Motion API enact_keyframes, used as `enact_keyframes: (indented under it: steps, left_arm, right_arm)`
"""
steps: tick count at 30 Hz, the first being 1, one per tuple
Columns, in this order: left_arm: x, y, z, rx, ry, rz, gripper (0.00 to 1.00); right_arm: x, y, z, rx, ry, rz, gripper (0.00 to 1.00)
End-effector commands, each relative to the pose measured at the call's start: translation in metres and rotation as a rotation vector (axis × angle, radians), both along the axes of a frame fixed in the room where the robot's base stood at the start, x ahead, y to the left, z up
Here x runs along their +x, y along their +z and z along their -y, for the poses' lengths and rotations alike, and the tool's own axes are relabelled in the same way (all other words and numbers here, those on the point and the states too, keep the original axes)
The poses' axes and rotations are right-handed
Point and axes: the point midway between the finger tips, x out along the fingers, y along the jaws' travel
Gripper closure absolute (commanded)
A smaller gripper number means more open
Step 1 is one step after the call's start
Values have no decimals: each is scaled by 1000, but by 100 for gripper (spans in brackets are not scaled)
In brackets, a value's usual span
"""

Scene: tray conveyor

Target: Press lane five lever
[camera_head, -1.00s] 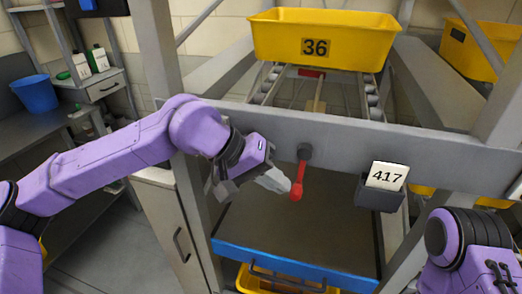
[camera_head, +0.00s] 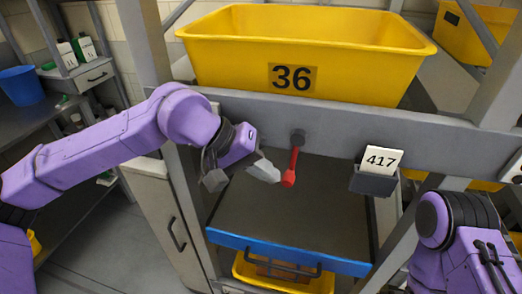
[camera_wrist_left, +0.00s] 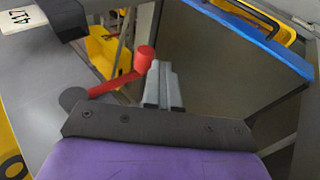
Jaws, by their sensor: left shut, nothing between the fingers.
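The red lever (camera_head: 291,168) hangs from a dark round pivot on the grey front beam, slanting slightly left at its lower end. It also shows in the left wrist view (camera_wrist_left: 124,78), with a cylindrical red knob. My left gripper (camera_head: 264,171) is just left of the lever's knob, with its pale fingers together and empty. In the left wrist view its closed fingers (camera_wrist_left: 163,86) are beside the knob; contact cannot be made out. My right arm shows at the lower right, but its gripper is out of view. No lane number five is visible.
A yellow tray marked 36 (camera_head: 220,62) stands behind and above the beam (camera_head: 340,120). A card reading 417 (camera_head: 380,159) sits in a dark holder right of the lever. Below is a dark panel with a blue front edge (camera_head: 270,250) and another yellow tray (camera_head: 315,284).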

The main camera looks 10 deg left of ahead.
Motion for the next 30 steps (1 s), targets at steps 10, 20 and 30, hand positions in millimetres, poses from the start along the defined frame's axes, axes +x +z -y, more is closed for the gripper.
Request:
enact_keyframes:
  steps: [10, 20, 30]
  left_arm:
    - [-13, 60, -52, -14, 4, 17, 100]
    - [-17, 72, -65, -11, 2, 11, 100]
    - [-17, 72, -65, -11, 2, 11, 100]
  right_arm:
    - [0, -12, 0, 0, 0, 0, 100]
    - [0, -13, 0, 0, 0, 0, 100]
    - [0, -13, 0, 0, 0, 0, 100]
